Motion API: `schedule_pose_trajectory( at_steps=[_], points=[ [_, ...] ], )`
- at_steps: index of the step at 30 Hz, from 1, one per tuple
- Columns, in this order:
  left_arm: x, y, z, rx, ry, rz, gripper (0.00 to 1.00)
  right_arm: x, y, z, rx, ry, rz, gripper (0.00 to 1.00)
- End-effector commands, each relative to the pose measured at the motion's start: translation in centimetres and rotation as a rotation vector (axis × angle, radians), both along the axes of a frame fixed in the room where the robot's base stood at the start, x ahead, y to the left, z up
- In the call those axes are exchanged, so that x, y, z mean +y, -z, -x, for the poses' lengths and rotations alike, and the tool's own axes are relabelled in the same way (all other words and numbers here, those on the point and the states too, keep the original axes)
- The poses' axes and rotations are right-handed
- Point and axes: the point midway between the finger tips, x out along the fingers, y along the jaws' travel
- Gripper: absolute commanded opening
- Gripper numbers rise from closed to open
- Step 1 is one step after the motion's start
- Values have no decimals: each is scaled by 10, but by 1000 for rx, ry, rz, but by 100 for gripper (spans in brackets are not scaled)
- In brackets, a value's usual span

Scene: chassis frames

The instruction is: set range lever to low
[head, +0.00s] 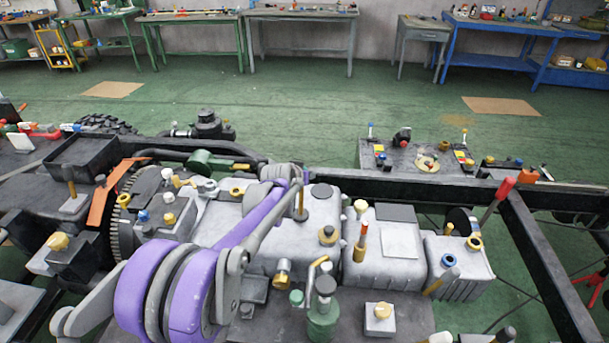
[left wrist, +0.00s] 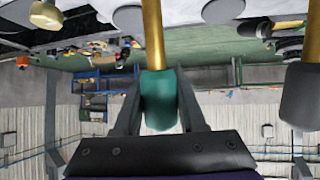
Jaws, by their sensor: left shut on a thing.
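In the left wrist view a brass lever rod (left wrist: 153,35) ends in a teal knob (left wrist: 158,108). My left gripper (left wrist: 158,90) has its two fingers closed on either side of this knob. In the head view my purple and grey left arm reaches from the lower left to the gearbox housing (head: 233,215). My left wrist covers the fingers and the teal knob there. A second brass rod with a dark grey knob (left wrist: 302,98) stands apart at the right of the left wrist view. I cannot read any low or high marking. My right gripper is not in view.
An orange-topped lever (head: 362,236) and a red-handled lever (head: 498,198) stand right of my arm. A green bottle-shaped part (head: 322,318) is in front. A dark frame rail (head: 420,187) runs behind the housings. Green floor beyond is largely clear.

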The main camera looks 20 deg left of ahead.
Motion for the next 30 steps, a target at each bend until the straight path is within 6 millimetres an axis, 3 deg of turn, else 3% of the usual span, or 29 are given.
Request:
schedule_pose_trajectory(
  at_steps=[9,10,15,25,30],
  points=[
    [1,-3,-2,-6,-3,0,0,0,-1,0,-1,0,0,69],
    [1,-3,-2,-6,-3,0,41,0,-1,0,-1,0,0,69],
    [1,-3,-1,-4,-2,-1,69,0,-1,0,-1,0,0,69],
    [1,-3,1,-2,-2,0,69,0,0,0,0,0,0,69],
    [0,-15,18,-2,-2,-1,69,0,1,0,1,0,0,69]
  ],
)
